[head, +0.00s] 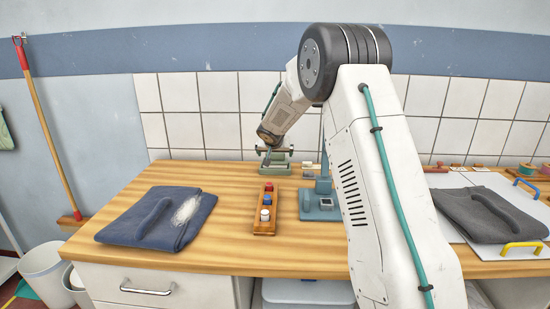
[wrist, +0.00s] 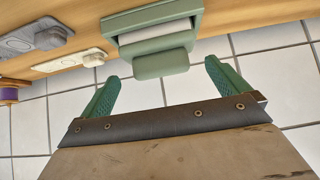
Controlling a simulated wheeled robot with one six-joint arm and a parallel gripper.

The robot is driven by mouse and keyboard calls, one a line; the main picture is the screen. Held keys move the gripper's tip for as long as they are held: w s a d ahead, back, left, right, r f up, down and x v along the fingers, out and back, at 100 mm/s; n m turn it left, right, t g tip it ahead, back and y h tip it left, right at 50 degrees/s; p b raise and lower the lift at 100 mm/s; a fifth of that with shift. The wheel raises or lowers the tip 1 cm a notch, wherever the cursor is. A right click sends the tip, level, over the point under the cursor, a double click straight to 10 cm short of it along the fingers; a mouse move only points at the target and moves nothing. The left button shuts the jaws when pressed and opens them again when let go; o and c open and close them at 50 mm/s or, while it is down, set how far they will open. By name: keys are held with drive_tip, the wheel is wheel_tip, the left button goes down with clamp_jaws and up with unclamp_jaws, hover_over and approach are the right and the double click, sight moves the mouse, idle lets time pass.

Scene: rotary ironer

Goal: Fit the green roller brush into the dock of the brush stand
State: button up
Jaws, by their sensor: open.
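The green roller brush (head: 275,158) is at the back of the wooden table, near the tiled wall. In the wrist view the green roller brush (wrist: 160,64) shows a green frame around a pale roller, with a rounded green grip facing me. My gripper (head: 268,140) is just above it in the head view. In the wrist view my gripper (wrist: 162,76) is open, its two green fingers either side of the grip and apart from it. A blue-grey stand (head: 318,207) with a square socket, seemingly the brush stand, is nearer the front, partly hidden by my arm.
A wooden tray (head: 264,227) with red, blue and white pieces stands left of the stand. A folded navy cloth (head: 150,228) with white fluff lies at left, a dark grey cloth (head: 485,215) at right. Small plates (wrist: 70,62) sit beside the brush. Table between cloth and tray is clear.

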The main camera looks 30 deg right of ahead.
drive_tip(key=s+a+r+g, duration=0.1)
drive_tip(key=s+a+r, duration=0.3)
drive_tip(key=s+r, duration=0.25)
drive_tip(key=s+a+r, duration=0.3)
drive_tip(key=s+r, duration=0.2)
drive_tip(key=s, duration=0.3)
drive_tip(key=s+a+n+g+y, duration=0.1)
drive_tip(key=s+a, duration=0.4)
drive_tip(key=s, duration=0.8)
drive_tip(key=s+a+f+n+g+y, duration=0.1)
drive_tip(key=s+a, duration=0.5)
drive_tip(key=s, duration=0.8)
drive_tip(key=s+a+n+g+y, duration=0.3)
drive_tip(key=s+a, duration=0.3)
drive_tip(key=s, duration=0.8)
drive_tip(key=shift+f+n, duration=0.3)
drive_tip(key=shift+n, duration=0.6)
